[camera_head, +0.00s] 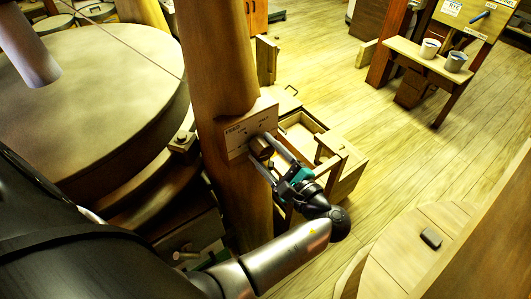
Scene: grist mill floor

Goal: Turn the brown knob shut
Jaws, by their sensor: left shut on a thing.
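The brown knob (260,146) sits on a pale plate (237,134) with small dark lettering, which is fixed to a thick wooden post (213,70). My left gripper (264,153) reaches up from below right, its two fingers on either side of the knob and shut on it. The fingers partly hide the knob, and I cannot read its setting. My right gripper does not show.
A large round millstone casing (95,95) stands left of the post. An open wooden box (305,130) is behind the gripper. A round lid (420,250) lies at lower right. A bench (440,62) with two pots stands at upper right. Open plank floor lies between.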

